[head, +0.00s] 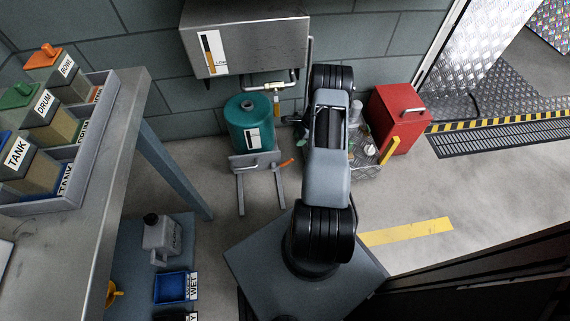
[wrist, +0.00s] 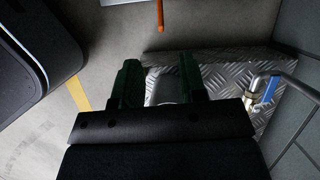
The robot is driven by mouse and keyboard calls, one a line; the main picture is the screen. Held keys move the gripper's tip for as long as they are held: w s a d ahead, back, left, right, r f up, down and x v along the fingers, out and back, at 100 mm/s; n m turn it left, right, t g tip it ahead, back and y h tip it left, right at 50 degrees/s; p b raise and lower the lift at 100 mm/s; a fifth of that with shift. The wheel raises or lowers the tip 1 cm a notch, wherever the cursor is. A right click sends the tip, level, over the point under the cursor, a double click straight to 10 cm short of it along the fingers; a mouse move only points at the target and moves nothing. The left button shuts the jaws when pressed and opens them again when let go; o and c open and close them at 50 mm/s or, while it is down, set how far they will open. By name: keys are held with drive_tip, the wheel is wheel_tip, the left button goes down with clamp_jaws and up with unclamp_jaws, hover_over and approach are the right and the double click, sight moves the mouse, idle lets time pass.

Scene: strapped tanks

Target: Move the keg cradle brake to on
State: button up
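The keg cradle (head: 258,160) stands on the floor by the wall, with a grey plate and two prongs toward me. A teal keg (head: 238,135) is upright on it. An orange lever (head: 285,163) sticks out from the cradle's right side; I take it for the brake. What looks like this lever (wrist: 160,14) also shows at the top of the wrist view.
A diamond-plate tray (wrist: 220,75) lies below the fingers, with a blue-handled valve (wrist: 269,90) at right. A red box (head: 398,118) stands right of my arm. A steel wall unit (head: 250,40) hangs above the keg. A workbench (head: 112,165) stands at left.

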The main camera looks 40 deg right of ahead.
drive_tip(key=m+b, duration=0.1)
approach(289, 160)
drive_tip(key=b+x, duration=0.4)
drive_tip(key=x, duration=0.6)
drive_tip(key=shift+w+a+f+b, duration=0.1)
drive_tip(key=shift+a+f+b, duration=0.05)
drive_tip(key=shift+f+b, duration=0.2)
drive_tip(key=shift+c, duration=0.4)
clamp_jaws()
